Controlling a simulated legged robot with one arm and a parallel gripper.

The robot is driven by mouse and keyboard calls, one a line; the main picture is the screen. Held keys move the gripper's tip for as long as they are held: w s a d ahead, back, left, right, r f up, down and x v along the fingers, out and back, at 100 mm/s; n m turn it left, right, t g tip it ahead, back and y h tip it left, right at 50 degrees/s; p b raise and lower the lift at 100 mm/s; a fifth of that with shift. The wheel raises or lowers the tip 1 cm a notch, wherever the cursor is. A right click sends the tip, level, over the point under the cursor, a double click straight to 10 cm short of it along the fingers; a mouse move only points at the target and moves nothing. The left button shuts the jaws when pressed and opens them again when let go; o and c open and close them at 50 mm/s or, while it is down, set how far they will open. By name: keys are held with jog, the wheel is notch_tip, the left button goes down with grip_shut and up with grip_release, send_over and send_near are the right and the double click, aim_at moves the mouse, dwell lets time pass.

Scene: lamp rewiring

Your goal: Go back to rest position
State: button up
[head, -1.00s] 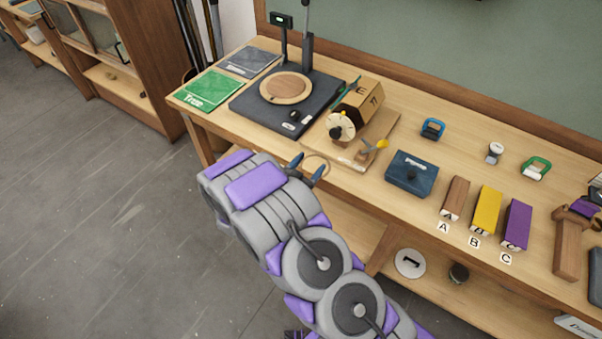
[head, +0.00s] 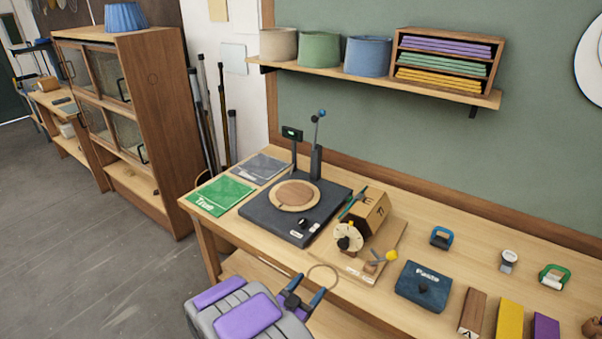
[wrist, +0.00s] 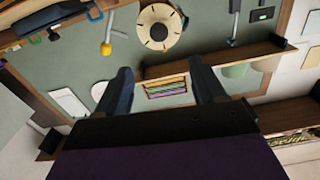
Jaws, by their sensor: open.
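My gripper (head: 305,289) is at the front edge of the workbench (head: 455,246), with its grey and purple arm coming up from the bottom of the head view. Its two dark blue fingers are apart, and nothing shows between them. In the wrist view my gripper (wrist: 162,88) also has its fingers spread, with the green wall and shelf seen beyond them. A thin tan ring (head: 323,278) lies at the bench edge just beyond the fingers. I cannot tell whether the fingers touch it.
On the bench are a black stand with a round wooden disc (head: 295,195), a wooden block device with a dial (head: 348,237), a blue Paste box (head: 423,287) and coloured blocks (head: 509,320). A wall shelf (head: 430,90) holds lampshades. Open floor (head: 95,240) lies left.

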jog(key=w+a+r+g+y, duration=0.35)
jog(key=a+y, duration=0.25)
jog(key=y, duration=0.2)
jog(key=s+a+r+n+g+y, duration=0.1)
jog(key=s+r+n+g+y, duration=0.35)
jog(key=s+r, duration=0.25)
jog(key=s+d+r+n+g, duration=0.1)
jog(key=s+d+r+g, duration=0.1)
jog(key=s+d, duration=0.4)
jog(key=s+d+r+n+g+h, duration=0.1)
jog(key=s+d+r+g, duration=0.2)
jog(key=s, duration=1.4)
jog(key=s+d+r+n+g+h+b, duration=0.1)
jog(key=s+d+r+g, duration=0.2)
jog(key=s+d, duration=0.6)
jog(key=shift+s+r, duration=0.3)
jog(key=shift+s, duration=0.95)
jog(key=shift+n, duration=0.25)
